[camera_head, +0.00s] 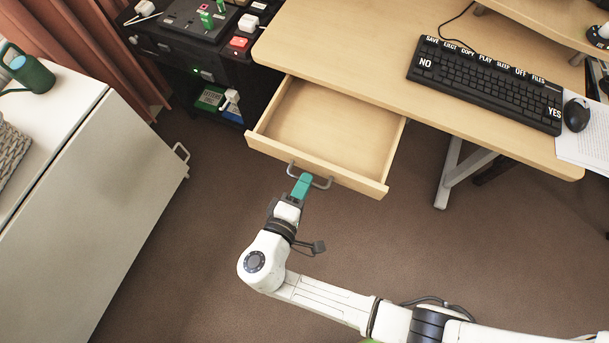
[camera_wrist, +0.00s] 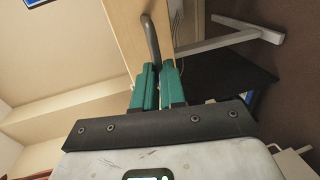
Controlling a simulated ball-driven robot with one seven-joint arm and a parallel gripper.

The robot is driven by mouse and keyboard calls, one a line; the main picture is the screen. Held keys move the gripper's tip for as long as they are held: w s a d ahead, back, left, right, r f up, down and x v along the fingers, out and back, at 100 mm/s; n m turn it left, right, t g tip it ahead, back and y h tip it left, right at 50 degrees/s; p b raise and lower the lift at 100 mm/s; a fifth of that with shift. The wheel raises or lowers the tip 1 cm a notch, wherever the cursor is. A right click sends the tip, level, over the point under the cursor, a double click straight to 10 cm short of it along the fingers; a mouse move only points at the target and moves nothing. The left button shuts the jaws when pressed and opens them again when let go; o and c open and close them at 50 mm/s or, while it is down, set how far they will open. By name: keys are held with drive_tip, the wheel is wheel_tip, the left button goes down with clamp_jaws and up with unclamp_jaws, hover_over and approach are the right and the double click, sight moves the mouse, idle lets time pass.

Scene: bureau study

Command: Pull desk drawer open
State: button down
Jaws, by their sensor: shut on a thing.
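The desk drawer (camera_head: 335,128) is light wood and stands well out from under the desk top (camera_head: 345,50). Its inside looks empty. A grey bar handle (camera_head: 321,184) sits on its front. My gripper (camera_head: 300,186) has teal fingers and is shut on the handle near its left part. In the wrist view, the teal fingers (camera_wrist: 159,80) close around the grey handle (camera_wrist: 151,40), with the wooden drawer front (camera_wrist: 125,30) just beyond.
A white cabinet (camera_head: 120,200) with a handle stands at left. A black shelf unit (camera_head: 205,50) is left of the desk. A keyboard (camera_head: 485,85) and mouse (camera_head: 577,114) lie on the desk. A metal desk leg (camera_head: 447,175) stands right of the drawer. Brown floor (camera_head: 220,215) is clear in front.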

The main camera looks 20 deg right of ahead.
drive_tip(key=c, duration=1.2)
unclamp_jaws()
drive_tip(key=v, duration=1)
drive_tip(key=shift+s+a+b, duration=0.3)
